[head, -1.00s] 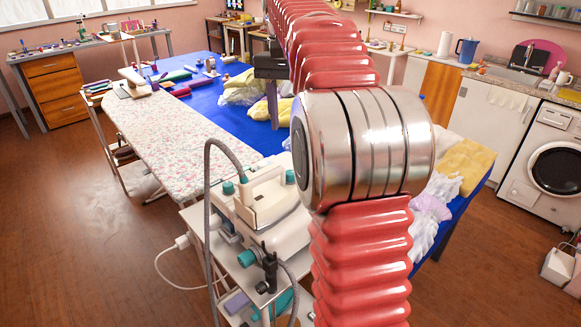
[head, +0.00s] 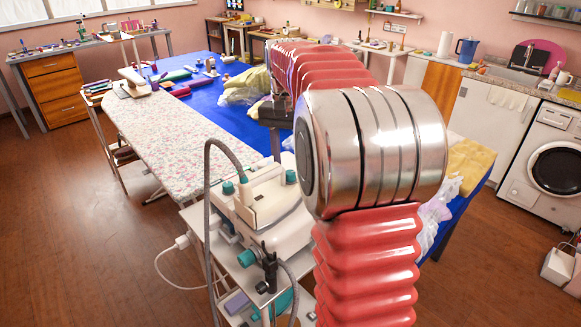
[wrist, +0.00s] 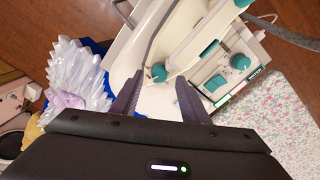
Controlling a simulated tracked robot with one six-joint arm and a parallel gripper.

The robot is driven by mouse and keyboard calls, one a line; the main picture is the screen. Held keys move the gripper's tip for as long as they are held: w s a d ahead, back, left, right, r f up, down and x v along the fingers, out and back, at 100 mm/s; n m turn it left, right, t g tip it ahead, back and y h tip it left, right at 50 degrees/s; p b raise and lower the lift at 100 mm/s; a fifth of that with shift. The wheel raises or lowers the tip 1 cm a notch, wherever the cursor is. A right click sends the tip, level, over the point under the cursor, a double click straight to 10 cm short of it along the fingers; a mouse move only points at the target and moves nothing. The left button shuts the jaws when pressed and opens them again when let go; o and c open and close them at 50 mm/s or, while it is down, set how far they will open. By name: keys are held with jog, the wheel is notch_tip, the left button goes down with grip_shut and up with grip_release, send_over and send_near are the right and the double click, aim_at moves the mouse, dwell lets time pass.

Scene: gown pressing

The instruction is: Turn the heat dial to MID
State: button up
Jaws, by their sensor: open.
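The white and grey steam station (head: 285,228) stands on a small trolley beside the ironing board. In the wrist view its body (wrist: 130,45) fills the upper middle. A large teal dial (wrist: 240,62) sits on its panel, with a small coloured label beside it that is too small to read. A smaller teal knob (wrist: 215,83) is next to it, and another teal knob (wrist: 158,72) shows between my fingers. My gripper (wrist: 157,80) is open and empty, above the station, with the large dial to its right. In the head view my arm partly covers the station and scene.
The floral ironing board (head: 165,135) lies left of the station. A grey hose (head: 208,215) arches up at the station's left. A blue table (head: 235,105) with cloths is behind. Clear plastic wrap (wrist: 75,80) lies left in the wrist view.

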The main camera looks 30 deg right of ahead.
aim_at(290, 176)
jog(key=shift+f, duration=1.25)
jog(key=shift+c, duration=0.3)
grip_shut()
jog(key=shift+m, duration=1.6)
jog(key=shift+o, duration=0.3)
grip_release()
